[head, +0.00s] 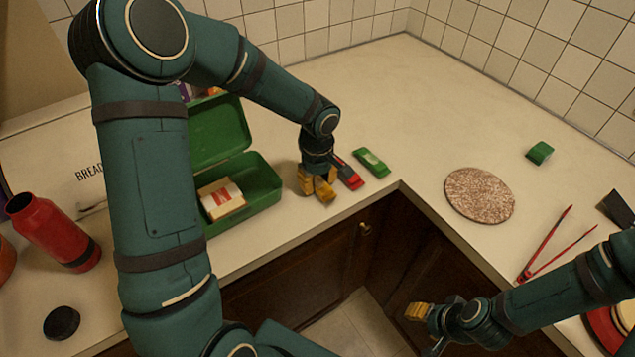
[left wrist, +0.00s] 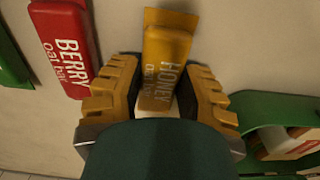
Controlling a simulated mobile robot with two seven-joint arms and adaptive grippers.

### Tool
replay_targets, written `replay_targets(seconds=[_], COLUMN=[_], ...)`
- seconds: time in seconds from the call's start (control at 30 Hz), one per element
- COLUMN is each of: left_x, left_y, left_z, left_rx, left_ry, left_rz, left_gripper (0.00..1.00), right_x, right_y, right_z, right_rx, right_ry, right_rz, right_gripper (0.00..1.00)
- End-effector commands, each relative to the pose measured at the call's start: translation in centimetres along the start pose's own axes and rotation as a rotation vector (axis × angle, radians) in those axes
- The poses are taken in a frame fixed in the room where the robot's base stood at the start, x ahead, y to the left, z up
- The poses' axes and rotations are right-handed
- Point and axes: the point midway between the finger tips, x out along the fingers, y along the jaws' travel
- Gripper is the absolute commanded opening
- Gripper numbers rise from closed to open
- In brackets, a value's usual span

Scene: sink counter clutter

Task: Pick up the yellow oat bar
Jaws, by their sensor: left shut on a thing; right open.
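The yellow oat bar (left wrist: 168,58), labelled HONEY, lies between the two yellow-brown fingers of my left gripper (left wrist: 165,98) in the left wrist view. The gripper is shut on it, and the bar's far end sticks out past the fingertips. In the head view my left gripper (head: 318,187) is low at the counter, right of the green lunch box; its fingers make the bar hard to pick out there. I cannot tell whether the bar touches the counter. My right gripper (head: 428,328) is open, low at the right, in front of the cabinets.
A red berry oat bar (head: 351,174) lies close beside my left gripper, with a green bar (head: 371,162) beyond. The open green lunch box (head: 266,184) holds a pale packet (head: 220,199). A round trivet (head: 480,195) and red tongs (head: 546,247) lie right.

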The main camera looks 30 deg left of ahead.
Motion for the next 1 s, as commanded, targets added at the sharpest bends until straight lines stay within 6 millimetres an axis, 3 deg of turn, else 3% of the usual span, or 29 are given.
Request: replay_targets(seconds=[0.3,0.7,1.0], left_x=[-0.5,-7.7,-10.0], left_y=[0.0,0.1,0.0], left_z=[0.0,0.0,0.0], left_rx=[-0.001,0.0,0.0], left_ry=[0.0,0.002,-0.001], left_rz=[0.0,0.003,-0.001], left_gripper=[0.06,0.06,0.06], right_x=[-0.1,-1.2,-1.5], right_y=[0.0,-0.5,-0.6], right_z=[0.0,-0.5,-0.7], right_rx=[0.0,0.004,0.005], right_ry=[0.001,0.011,0.015], right_rz=[0.0,0.001,0.002], right_gripper=[0.47,0.47,0.47])
